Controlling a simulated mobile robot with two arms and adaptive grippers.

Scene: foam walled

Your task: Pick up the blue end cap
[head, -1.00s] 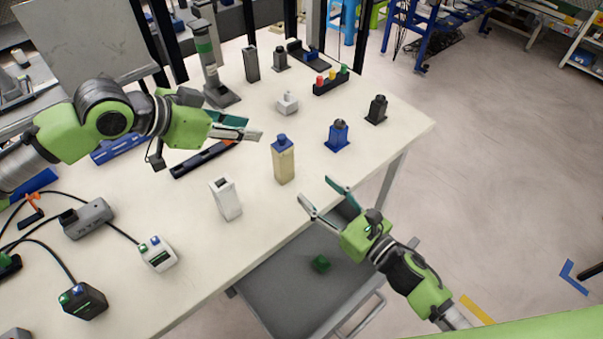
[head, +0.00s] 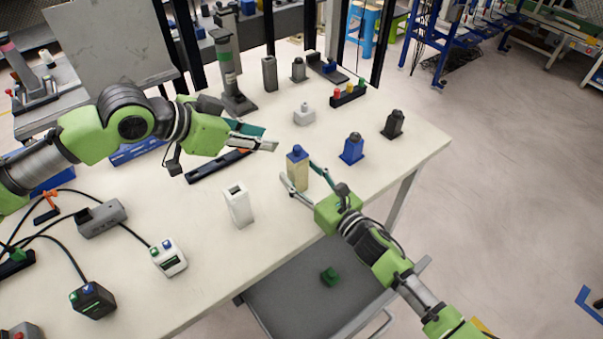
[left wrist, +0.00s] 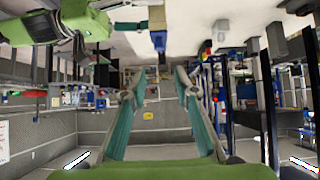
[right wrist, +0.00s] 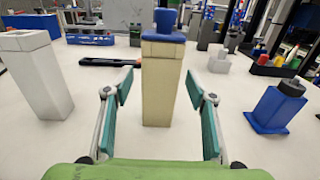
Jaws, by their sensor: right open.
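A blue end cap (head: 297,153) with a knob sits on top of an upright beige post (head: 297,176) on the table. In the right wrist view the blue cap (right wrist: 164,27) and beige post (right wrist: 160,85) stand straight ahead. My right gripper (head: 297,171) is open, with its fingers on either side of the post, below the cap; contact cannot be told. My left gripper (head: 270,139) is open and empty, left of the cap and above the table. The cap also shows in the left wrist view (left wrist: 159,41).
A blue block with a dark top (head: 352,149) stands right of the post. A white hollow post (head: 239,207) stands to its left. A grey cart (head: 300,305) with a green piece is below the table edge.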

